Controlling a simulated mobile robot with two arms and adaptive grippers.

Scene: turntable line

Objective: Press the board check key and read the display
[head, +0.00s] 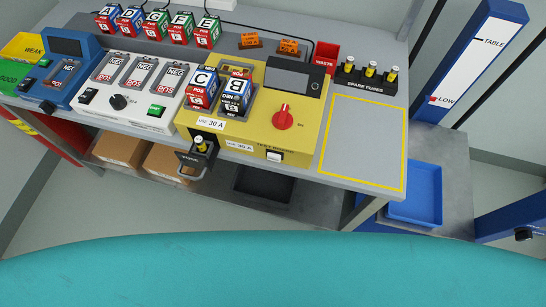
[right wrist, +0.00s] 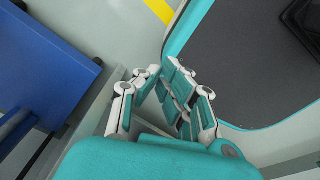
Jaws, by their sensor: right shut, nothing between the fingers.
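The yellow test board (head: 258,136) stands on the workbench in the head view. Its dark display (head: 293,75) shows no reading that I can make out. A white key (head: 274,156) is on its front face near a label too small to read fully. A red knob (head: 283,117) is on its top. Blocks C (head: 202,88) and B (head: 236,96) sit in its slots. My right gripper (right wrist: 160,72) is shut and empty in the right wrist view, above the floor beside my base and away from the board. My left gripper is in neither view.
A fuse drawer (head: 197,160) sticks out at the board's front left. A white unit (head: 130,98) and blue unit (head: 60,80) stand left. Spare fuses (head: 370,74) and a red waste bin (head: 326,58) stand right. The yellow-outlined area (head: 362,140) is clear. A blue tray (head: 415,200) lies lower right.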

